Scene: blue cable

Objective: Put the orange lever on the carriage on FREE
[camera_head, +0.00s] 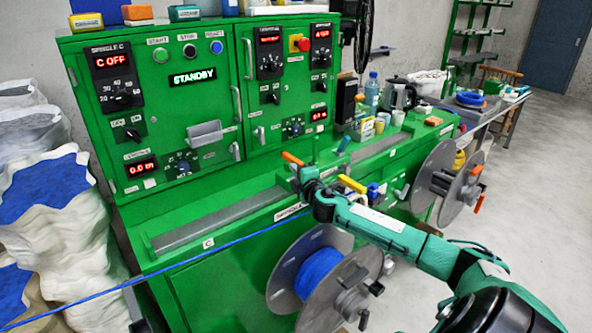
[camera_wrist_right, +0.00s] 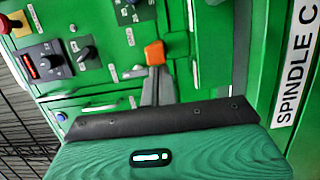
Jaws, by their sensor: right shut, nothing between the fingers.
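The orange lever (camera_head: 291,158) shows at the tip of my right gripper (camera_head: 296,171), over the green ledge at the front of the machine. In the right wrist view the orange lever end (camera_wrist_right: 154,52) lies right at the fingertips of the right gripper (camera_wrist_right: 155,74). The fingers are shut with nothing between them; I cannot tell whether they touch the lever. The carriage under the lever is mostly hidden by my gripper and arm, and no FREE mark is readable. My left gripper is not in view.
The green machine's panel (camera_head: 208,125) with dials and displays stands behind. A yellow lever (camera_head: 352,184) and a blue part (camera_head: 374,190) sit right of my gripper. Below are a reel of blue cable (camera_head: 318,272) and another reel (camera_head: 433,178). The blue cable (camera_head: 150,281) stretches left.

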